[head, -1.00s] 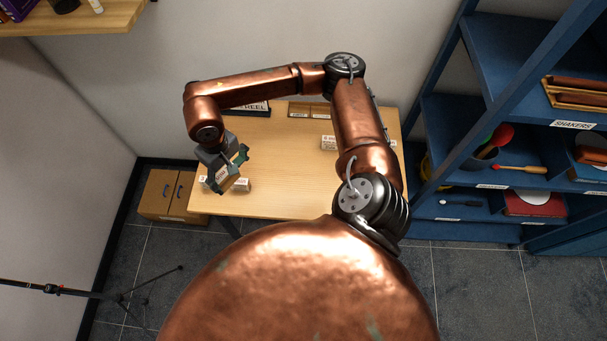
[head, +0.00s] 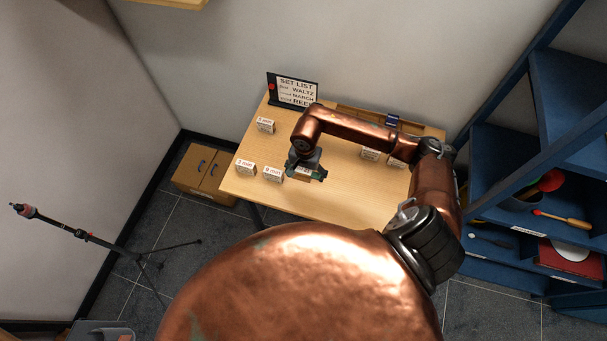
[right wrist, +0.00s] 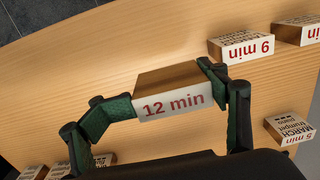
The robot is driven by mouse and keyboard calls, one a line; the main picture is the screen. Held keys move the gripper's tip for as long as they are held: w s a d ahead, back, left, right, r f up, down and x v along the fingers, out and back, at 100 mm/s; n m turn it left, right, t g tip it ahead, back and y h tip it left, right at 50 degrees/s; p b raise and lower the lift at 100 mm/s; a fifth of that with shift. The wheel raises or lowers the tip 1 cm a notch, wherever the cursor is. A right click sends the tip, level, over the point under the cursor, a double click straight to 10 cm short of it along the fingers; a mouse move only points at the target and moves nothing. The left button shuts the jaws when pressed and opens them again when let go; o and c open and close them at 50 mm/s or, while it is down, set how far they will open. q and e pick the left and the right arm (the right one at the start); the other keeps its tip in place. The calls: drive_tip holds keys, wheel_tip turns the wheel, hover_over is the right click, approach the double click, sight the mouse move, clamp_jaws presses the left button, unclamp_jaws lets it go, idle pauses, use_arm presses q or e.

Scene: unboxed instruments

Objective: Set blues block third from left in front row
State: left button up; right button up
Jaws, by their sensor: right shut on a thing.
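My right gripper (head: 306,173) is shut on a block marked "12 min" (right wrist: 172,100); its title is not readable, so I cannot tell from its face that it is the blues block. The gripper (right wrist: 170,98) has one finger on each end of it. The block is over the table's front part, to the right of two white-faced front blocks, the left one (head: 245,168) and the right one (head: 272,174). The right one reads "9 min" in the wrist view (right wrist: 241,48). A gap separates it from the held block. Whether the held block touches the table is unclear. My left gripper is not visible.
A block marked MARCH, 5 min (right wrist: 290,129) stands behind the front pair. Two blocks (head: 370,154) stand right of my gripper, partly behind my arm. A set list stand (head: 293,91) and a wooden tray (head: 350,110) are at the back. Bare table lies at front right.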

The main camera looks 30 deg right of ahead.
sight(305, 172)
wheel_tip(305, 172, down, 5)
drive_tip(key=shift+f+b, duration=0.15)
drive_tip(key=shift+b, duration=0.95)
drive_tip(key=shift+f, duration=0.45)
drive_tip(key=shift+f+b, duration=0.55)
drive_tip(key=shift+b, duration=0.15)
drive_tip(key=o, duration=1.5)
drive_tip(key=shift+c, duration=0.2)
drive_tip(key=shift+r, duration=0.2)
wheel_tip(305, 172, up, 12)
drive_tip(key=shift+s+d+f, duration=0.1)
drive_tip(key=shift+f, duration=0.1)
